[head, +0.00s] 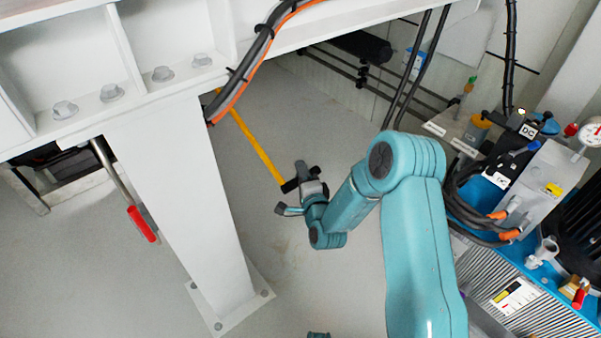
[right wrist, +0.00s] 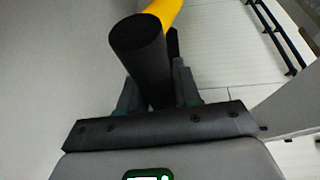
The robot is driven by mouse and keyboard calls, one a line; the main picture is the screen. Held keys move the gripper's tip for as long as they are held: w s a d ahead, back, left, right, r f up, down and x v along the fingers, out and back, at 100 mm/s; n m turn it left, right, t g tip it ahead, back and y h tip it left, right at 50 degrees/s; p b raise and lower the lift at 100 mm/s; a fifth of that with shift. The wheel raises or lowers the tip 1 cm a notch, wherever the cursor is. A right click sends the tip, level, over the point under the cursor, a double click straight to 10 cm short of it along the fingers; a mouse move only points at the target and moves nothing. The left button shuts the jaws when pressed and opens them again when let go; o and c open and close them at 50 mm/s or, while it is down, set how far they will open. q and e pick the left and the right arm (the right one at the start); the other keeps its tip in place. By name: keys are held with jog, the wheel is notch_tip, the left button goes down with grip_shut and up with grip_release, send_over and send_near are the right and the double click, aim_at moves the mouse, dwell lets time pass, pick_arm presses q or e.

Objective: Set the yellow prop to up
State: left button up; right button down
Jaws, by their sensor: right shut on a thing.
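The yellow prop (head: 254,143) is a thin yellow bar that slants down to the right from under the white steel frame. Its upper end is hidden behind the frame and cables. My right gripper (head: 296,184) is at its lower end. In the right wrist view the prop shows a black cylindrical grip (right wrist: 140,50) and a yellow part (right wrist: 165,11) beyond it. My right gripper (right wrist: 158,90) is shut on the black grip, with a finger on each side. My left gripper is not in view.
A white steel frame (head: 175,88) with a post (head: 185,180) stands left of the prop. A rod with a red handle (head: 141,223) hangs farther left. Black and orange cables (head: 250,60) run near the prop's top. Pump equipment (head: 540,180) fills the right. The floor below is clear.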

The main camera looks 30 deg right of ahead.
pick_arm(q)
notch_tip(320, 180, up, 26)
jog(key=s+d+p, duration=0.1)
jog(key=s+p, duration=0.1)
jog(key=p, duration=2.3)
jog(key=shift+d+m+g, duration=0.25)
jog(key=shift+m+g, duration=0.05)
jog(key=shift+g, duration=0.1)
pick_arm(e)
jog(key=s+r+n+g, duration=0.1)
jog(key=r+g, duration=0.1)
jog(key=r, duration=1.2)
jog(key=s+r+g+y, duration=0.1)
jog(key=s+r+g, duration=0.1)
jog(key=r, duration=1.1)
jog(key=shift+s+d+r+n+g, duration=0.25)
jog(key=shift+r+n+g, duration=0.15)
jog(key=shift+g, duration=0.3)
jog(key=shift+w+r, duration=0.1)
jog(key=c, duration=0.9)
grip_release()
jog(key=shift+s+a, duration=0.1)
jog(key=shift+s, duration=0.1)
jog(key=shift+s, duration=0.1)
